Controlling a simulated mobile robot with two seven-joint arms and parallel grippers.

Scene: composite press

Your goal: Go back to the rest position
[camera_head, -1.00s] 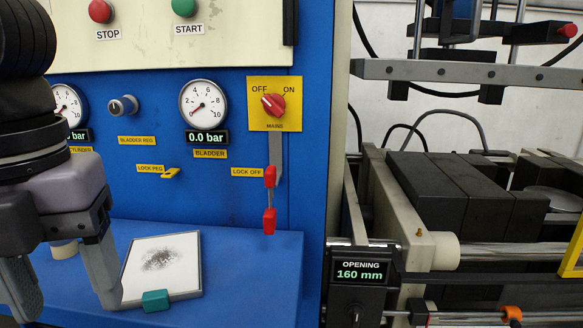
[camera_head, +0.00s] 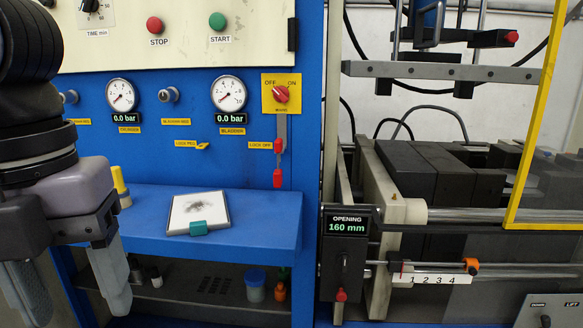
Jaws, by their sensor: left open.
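My left gripper (camera_head: 72,288) is at the lower left, pointing down, with its two fingers apart and nothing between them. It hangs in front of the left end of the blue shelf (camera_head: 262,236). My right gripper is not in view. The blue press panel (camera_head: 190,152) stands behind, with the red mains switch (camera_head: 281,94), two gauges reading 0.0 bar and red STOP and green START buttons above. The opening display (camera_head: 346,225) reads 160 mm.
A yellow-topped item (camera_head: 120,184) stands near my gripper. A blue-lidded jar (camera_head: 256,284) is on the lower shelf. A yellow frame (camera_head: 524,160) stands at right.

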